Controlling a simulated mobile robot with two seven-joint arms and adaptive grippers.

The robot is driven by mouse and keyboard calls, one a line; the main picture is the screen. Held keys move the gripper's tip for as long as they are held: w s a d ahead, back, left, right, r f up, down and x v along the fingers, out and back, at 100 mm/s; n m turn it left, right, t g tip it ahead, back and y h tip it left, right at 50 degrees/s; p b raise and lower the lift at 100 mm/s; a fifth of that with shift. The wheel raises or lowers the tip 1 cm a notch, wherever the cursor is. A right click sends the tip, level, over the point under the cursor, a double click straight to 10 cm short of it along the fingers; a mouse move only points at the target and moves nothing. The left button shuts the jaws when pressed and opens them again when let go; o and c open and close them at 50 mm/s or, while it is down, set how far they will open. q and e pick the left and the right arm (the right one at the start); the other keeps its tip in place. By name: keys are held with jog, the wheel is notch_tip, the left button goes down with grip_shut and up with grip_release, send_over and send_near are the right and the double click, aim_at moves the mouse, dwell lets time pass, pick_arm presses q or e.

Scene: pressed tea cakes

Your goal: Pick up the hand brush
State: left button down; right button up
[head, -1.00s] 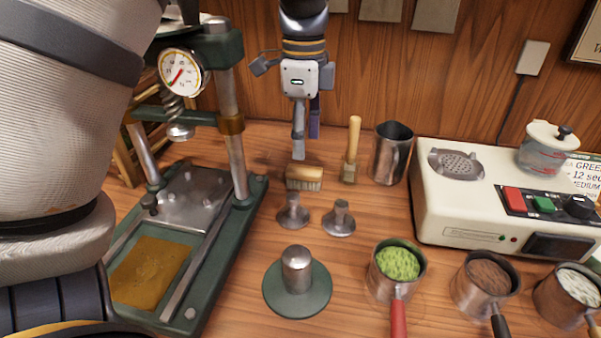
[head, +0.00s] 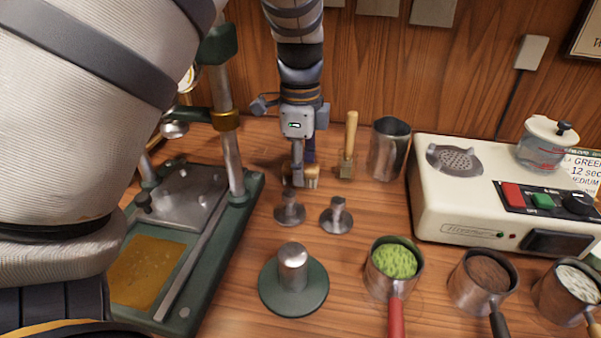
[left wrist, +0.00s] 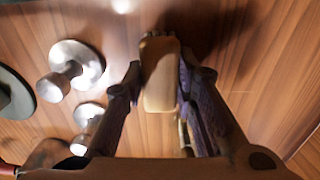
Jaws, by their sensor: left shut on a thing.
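The hand brush (head: 313,178) is a small light wooden block, and in the head view my gripper mostly covers it. It stands on the wooden counter near the back wall, right of the green press. My left gripper (head: 300,180) points down over it and is shut on it. In the left wrist view the brush's pale wooden back (left wrist: 160,82) lies between the two fingers of my left gripper (left wrist: 160,88). The bristles are hidden in the head view. I cannot tell whether the brush is clear of the counter. My right gripper is not in view.
A wooden-handled brush (head: 348,148) and a metal pitcher (head: 388,150) stand close to the right. Two small metal tampers (head: 289,209) (head: 337,216) are just in front. The green press (head: 225,120) stands left, a cream machine (head: 450,200) right.

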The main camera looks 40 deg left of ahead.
pick_arm(q)
notch_tip(320, 180, up, 10)
jog(key=c, duration=2.1)
grip_release()
jog(key=shift+c, duration=1.1)
jog(key=shift+d, duration=0.1)
